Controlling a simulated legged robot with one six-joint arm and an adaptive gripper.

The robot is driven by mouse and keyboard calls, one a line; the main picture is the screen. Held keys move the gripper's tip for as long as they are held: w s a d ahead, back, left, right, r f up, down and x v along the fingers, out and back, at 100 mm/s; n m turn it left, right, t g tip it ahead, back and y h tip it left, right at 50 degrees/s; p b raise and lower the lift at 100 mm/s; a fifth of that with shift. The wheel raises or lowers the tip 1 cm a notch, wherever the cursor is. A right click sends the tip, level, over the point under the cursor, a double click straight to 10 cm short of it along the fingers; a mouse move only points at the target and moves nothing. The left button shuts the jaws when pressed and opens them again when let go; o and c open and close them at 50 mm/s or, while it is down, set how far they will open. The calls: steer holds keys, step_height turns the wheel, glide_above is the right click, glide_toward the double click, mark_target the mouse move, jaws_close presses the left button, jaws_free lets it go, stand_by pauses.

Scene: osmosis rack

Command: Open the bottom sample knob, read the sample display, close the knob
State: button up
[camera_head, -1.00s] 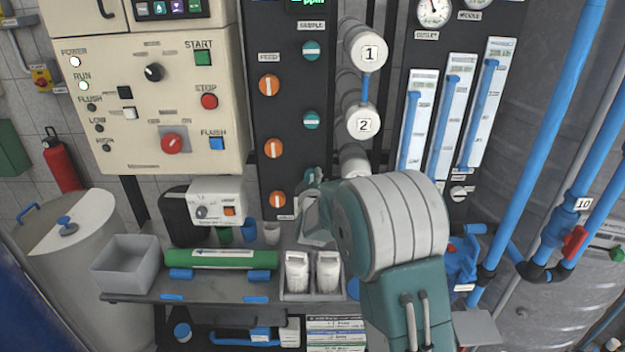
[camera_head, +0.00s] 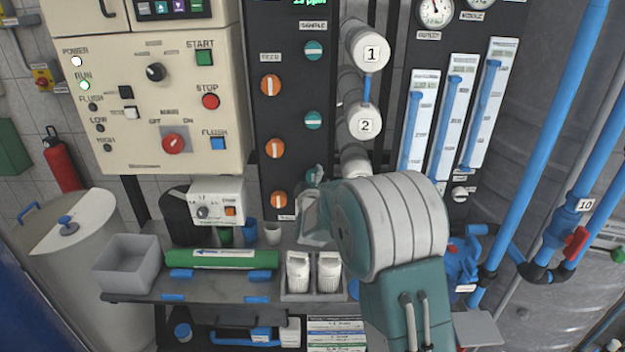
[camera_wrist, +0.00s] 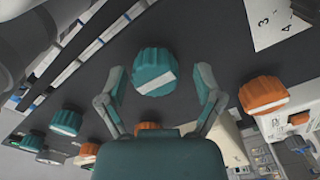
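The bottom sample knob, teal with a white bar (camera_wrist: 154,72), is in the middle of the wrist view on the dark panel. My gripper (camera_wrist: 160,88) has its two fingers spread, one on each side of this knob, with a visible gap to each. In the head view my gripper (camera_head: 316,190) is at the lower right of the panel and mostly hides that knob. The upper sample knobs (camera_head: 314,50) and (camera_head: 313,120) show above it, their bars about level. The green sample display (camera_head: 310,2) is cut off by the top edge; its number is not clearly readable.
Orange feed knobs (camera_head: 271,85) run down the panel's left side, close to my gripper. White numbered tubes (camera_head: 366,122) stand to the right. A shelf (camera_head: 215,287) below holds white bottles (camera_head: 299,272), a green cylinder (camera_head: 222,258) and a grey bin (camera_head: 127,264).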

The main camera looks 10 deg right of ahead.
steer(key=shift+s, duration=0.15)
steer(key=s+a, duration=0.2)
steer(key=s, duration=0.9)
steer(key=shift+s+a, duration=0.2)
steer(key=shift+a, duration=0.05)
steer(key=s+d+r+m+g+y, duration=0.1)
steer(key=s+m+g, duration=0.3)
steer(key=s, duration=1.2)
steer(key=s+d+r+m+g+y, duration=0.1)
steer(key=s+m+g, duration=0.4)
steer(key=s, duration=1.2)
step_height(320, 180, up, 3)
steer(key=g+y, duration=0.1)
steer(key=g, duration=0.2)
steer(key=shift+d+f, duration=0.15)
steer(key=shift+d, duration=0.25)
steer(key=shift+w, duration=0.1)
